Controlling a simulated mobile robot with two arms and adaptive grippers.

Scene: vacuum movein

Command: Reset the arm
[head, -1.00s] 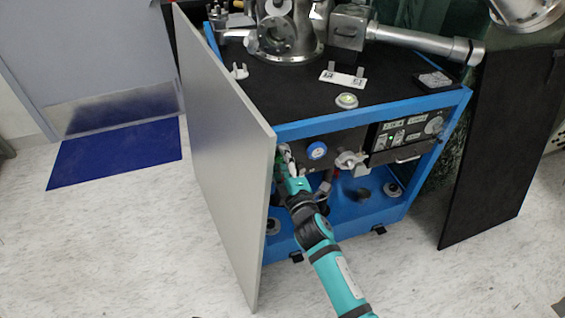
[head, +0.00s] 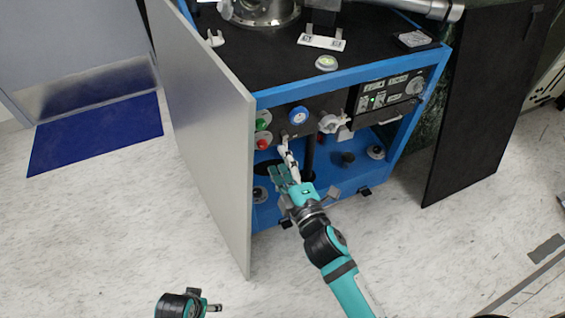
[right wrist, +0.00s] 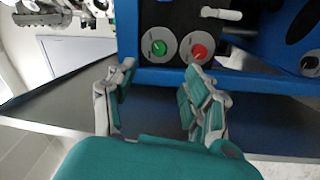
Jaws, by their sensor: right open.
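My right gripper (head: 284,165) is in front of the blue-framed cabinet (head: 345,80), below and right of its buttons. In the right wrist view my right gripper (right wrist: 160,88) is open, with nothing between its fingers. The green button (head: 262,124) and the red button (head: 262,144) are on the cabinet's front, apart from the fingers. In the right wrist view the green button (right wrist: 158,48) and red button (right wrist: 199,52) lie beyond the fingertips. Part of my left gripper (head: 192,304) shows at the bottom left; its fingers cannot be made out clearly.
A grey panel (head: 205,140) stands angled out at the cabinet's left side. A black panel (head: 485,105) stands on the right. A blue gauge (head: 298,115) and a metal valve (head: 331,123) are on the front. The floor in front is mostly clear.

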